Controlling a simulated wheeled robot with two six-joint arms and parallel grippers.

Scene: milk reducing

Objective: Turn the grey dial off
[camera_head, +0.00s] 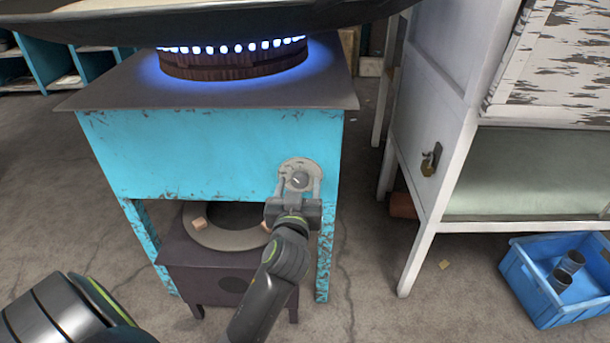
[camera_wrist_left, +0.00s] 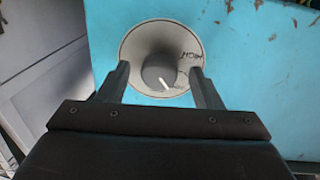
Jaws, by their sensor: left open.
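The grey dial (camera_head: 297,179) is on the front of the blue stove (camera_head: 200,150), near its right edge. In the left wrist view the dial (camera_wrist_left: 160,72) has a round base plate and a central knob with a white mark pointing down and to the right. My left gripper (camera_head: 299,187) is open, its fingers pointing at the dial. In the wrist view its fingertips (camera_wrist_left: 160,72) lie on either side of the knob, with gaps; whether they touch the plate I cannot tell. Blue flames (camera_head: 235,46) burn on the stove's burner. My right gripper is not in view.
A large pan (camera_head: 200,22) sits above the flames. A dark low stand with a round ring (camera_head: 220,238) is under the stove. A white cabinet (camera_head: 440,120) stands at the right, with a blue crate (camera_head: 540,300) holding cups beside it. Floor between stove and cabinet is mostly clear.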

